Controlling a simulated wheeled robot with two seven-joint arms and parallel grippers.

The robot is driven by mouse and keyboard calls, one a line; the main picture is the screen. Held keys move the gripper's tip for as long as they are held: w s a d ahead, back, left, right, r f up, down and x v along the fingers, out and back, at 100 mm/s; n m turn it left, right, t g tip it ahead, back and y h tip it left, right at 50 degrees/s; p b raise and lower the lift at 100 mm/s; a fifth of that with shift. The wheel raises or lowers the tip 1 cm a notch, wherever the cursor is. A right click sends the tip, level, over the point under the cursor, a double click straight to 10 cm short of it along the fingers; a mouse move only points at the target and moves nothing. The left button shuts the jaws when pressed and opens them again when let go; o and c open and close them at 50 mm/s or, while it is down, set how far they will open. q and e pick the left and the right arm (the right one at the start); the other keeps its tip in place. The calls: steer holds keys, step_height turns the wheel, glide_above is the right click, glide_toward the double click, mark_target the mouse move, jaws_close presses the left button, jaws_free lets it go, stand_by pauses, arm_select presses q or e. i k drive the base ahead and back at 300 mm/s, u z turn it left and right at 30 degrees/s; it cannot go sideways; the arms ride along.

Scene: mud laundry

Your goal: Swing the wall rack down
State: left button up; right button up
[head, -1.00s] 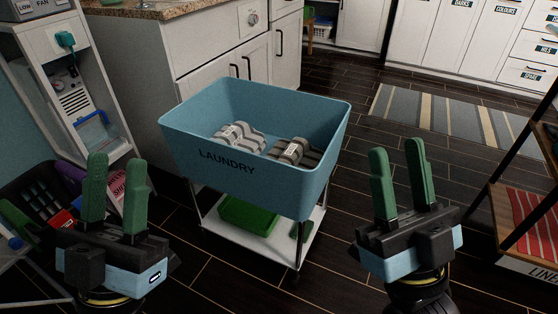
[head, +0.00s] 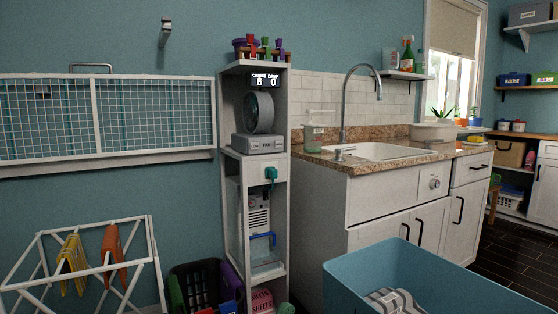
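The wall rack is a white framed panel with wire mesh (head: 150,115), at the left of the head view. It is folded up flat against the blue wall, above a pale ledge. A grey bar handle (head: 90,66) stands up at its top edge. The rack's left end is cut off by the picture edge. A small green tip (head: 286,308) at the bottom edge may be a fingertip of my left gripper; its opening does not show. My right gripper is out of view. Neither gripper is seen near the rack.
A white drying frame (head: 92,268) with orange and yellow cloths stands below the rack. A narrow shelf tower (head: 283,190) and a dark basket (head: 200,285) stand right of it. The blue laundry tub (head: 420,285) is at lower right, before the sink counter (head: 385,155).

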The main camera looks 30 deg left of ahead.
mark_target(34, 76)
steer(key=k, duration=0.5)
steer(key=u, duration=0.75)
steer(key=i, duration=0.4)
steer(key=u, duration=1.25)
